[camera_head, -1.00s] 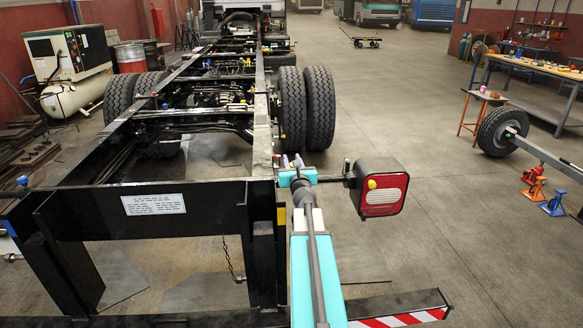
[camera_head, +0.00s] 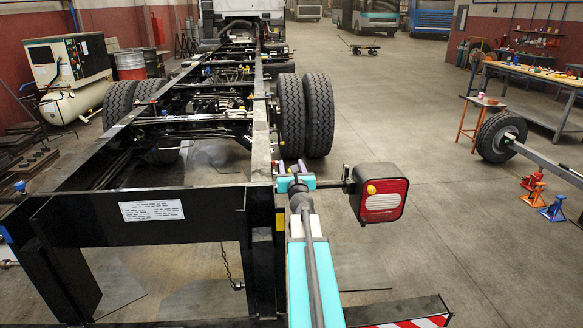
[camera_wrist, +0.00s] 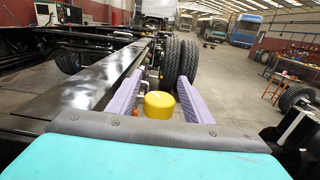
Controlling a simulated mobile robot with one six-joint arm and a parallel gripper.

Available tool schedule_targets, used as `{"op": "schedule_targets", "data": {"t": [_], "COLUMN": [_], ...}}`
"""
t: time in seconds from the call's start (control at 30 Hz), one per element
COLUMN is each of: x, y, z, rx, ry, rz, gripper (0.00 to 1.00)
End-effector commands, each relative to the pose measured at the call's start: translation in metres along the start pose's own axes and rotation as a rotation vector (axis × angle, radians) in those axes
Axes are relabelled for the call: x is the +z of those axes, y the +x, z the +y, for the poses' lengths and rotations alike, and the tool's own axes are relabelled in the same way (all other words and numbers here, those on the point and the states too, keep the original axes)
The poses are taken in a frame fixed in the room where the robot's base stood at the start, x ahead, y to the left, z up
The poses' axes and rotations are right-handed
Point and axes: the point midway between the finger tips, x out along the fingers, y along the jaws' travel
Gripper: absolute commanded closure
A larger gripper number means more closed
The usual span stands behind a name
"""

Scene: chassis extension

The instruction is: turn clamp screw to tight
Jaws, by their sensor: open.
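My gripper (camera_wrist: 158,102) has two purple fingers spread apart in the wrist view. A yellow round cap (camera_wrist: 158,105) sits between them, with visible room on both sides. I cannot tell for sure that this cap is the clamp screw. In the head view my gripper (camera_head: 292,167) is at the right rail of the black chassis frame (camera_head: 262,150), just beyond the turquoise wrist. The cap between the fingers is hidden there by the wrist.
The red and white tail light (camera_head: 382,198) stands close to the right of my wrist. The black cross member with a white label (camera_head: 151,210) is to the left. Dual wheels (camera_head: 306,115) stand beyond the gripper.

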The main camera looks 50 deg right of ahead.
Motion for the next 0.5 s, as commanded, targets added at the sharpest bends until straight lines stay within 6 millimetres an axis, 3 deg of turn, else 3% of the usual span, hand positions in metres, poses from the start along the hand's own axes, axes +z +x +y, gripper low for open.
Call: {"op": "schedule_targets", "data": {"t": [0.27,0.5], "x": [0.000,0.000], "y": [-0.004,-0.019], "z": [0.000,0.000], "rx": [0.000,0.000], "ry": [0.000,-0.001], "rz": [0.000,0.000], "gripper": [0.54,0.54]}}
